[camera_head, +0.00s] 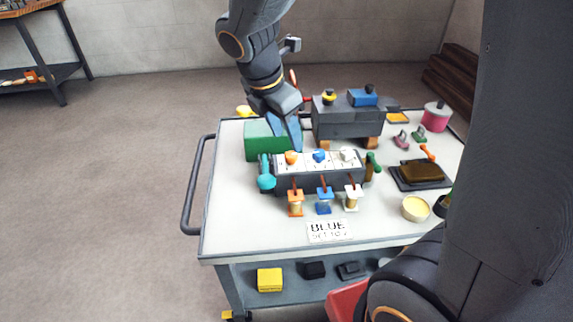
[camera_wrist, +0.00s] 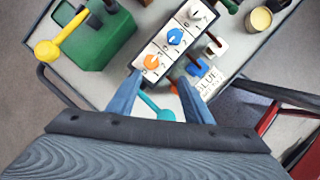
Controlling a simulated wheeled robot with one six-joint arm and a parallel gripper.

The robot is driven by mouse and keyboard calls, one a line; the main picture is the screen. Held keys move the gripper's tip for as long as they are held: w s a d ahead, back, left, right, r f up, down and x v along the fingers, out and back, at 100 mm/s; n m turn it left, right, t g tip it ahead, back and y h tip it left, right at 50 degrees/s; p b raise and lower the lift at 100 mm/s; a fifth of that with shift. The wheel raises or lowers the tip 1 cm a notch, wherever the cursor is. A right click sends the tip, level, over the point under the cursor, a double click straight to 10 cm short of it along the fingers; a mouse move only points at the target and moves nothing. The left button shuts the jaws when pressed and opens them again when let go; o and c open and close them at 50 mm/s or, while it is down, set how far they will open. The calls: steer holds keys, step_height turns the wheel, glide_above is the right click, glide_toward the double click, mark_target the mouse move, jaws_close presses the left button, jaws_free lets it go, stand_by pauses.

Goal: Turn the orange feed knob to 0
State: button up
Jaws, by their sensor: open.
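The orange feed knob (camera_head: 291,157) is the leftmost of three knobs on a grey box with white dial plates, on the cart top. In the wrist view the orange knob (camera_wrist: 151,62) shows just beyond my fingertips, with small digits around it; I cannot surely read its setting. A blue knob (camera_head: 320,156) and a white knob (camera_head: 347,154) sit to its right. My gripper (camera_head: 289,137) is open above and behind the box, near the orange knob. In the wrist view my gripper (camera_wrist: 159,80) has its fingers spread and nothing between them.
A teal lever (camera_head: 266,178) stands at the box's left end. Orange, blue and white valves (camera_head: 325,200) line its front. A green block (camera_head: 262,142) and a dark grey box (camera_head: 347,118) stand behind. A card (camera_head: 329,231) reads "BLUE" at the front.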

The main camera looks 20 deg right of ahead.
mark_target(291, 155)
steer(key=w+f+b, duration=0.1)
steer(key=f, duration=0.1)
steer(key=w+d+f+n+b, duration=0.1)
steer(key=f, duration=0.2)
steer(key=w+d+f+n+b, duration=0.1)
steer(key=f, duration=0.2)
steer(key=shift+w+f+b, duration=0.15)
steer(key=shift+w+b, duration=0.05)
steer(key=shift+b, duration=0.1)
steer(key=c, duration=1.1)
